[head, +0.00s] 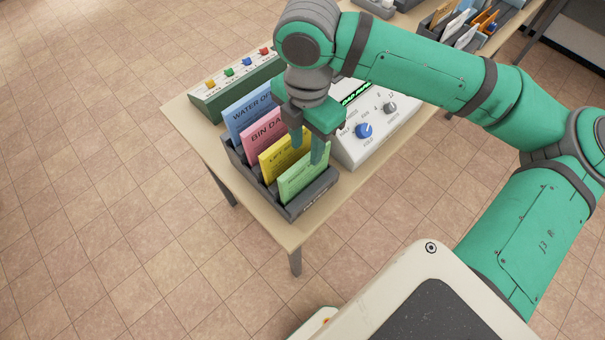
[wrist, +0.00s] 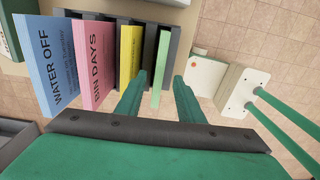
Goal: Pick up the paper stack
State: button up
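Several upright paper stacks stand in a dark sorter (head: 312,202): a blue one (head: 247,112) labelled WATER OFF, a pink one (head: 266,131), a yellow one (head: 279,160) and a green one (head: 302,180) nearest the front. The task line does not say which stack. My gripper (head: 307,155) is open at the green stack's top. In the wrist view, the green stack (wrist: 161,62) shows edge-on between my two fingers (wrist: 160,82), with gaps on both sides. The left finger is near the yellow stack (wrist: 127,58). The fingers partly hide the yellow and green stacks in the head view.
The sorter stands on a small wooden table (head: 190,125). A white control box (head: 372,137) with knobs is close on its right, and a green box (head: 236,86) with coloured buttons is behind. Another table with an organiser (head: 470,28) is at the top right. The floor at left is clear.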

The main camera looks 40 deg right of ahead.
aim_at(305, 160)
jog(key=shift+s+d+f, duration=0.1)
jog(key=shift+s+f, duration=0.05)
jog(key=shift+f, duration=1.3)
jog(key=shift+w+a+f, duration=0.1)
jog(key=shift+a+f, duration=0.05)
jog(key=shift+f, duration=1.05)
jog(key=shift+w+a+f, duration=0.1)
jog(key=shift+f, duration=1.05)
grip_shut()
jog(key=shift+w, duration=0.1)
jog(key=shift+r, duration=0.1)
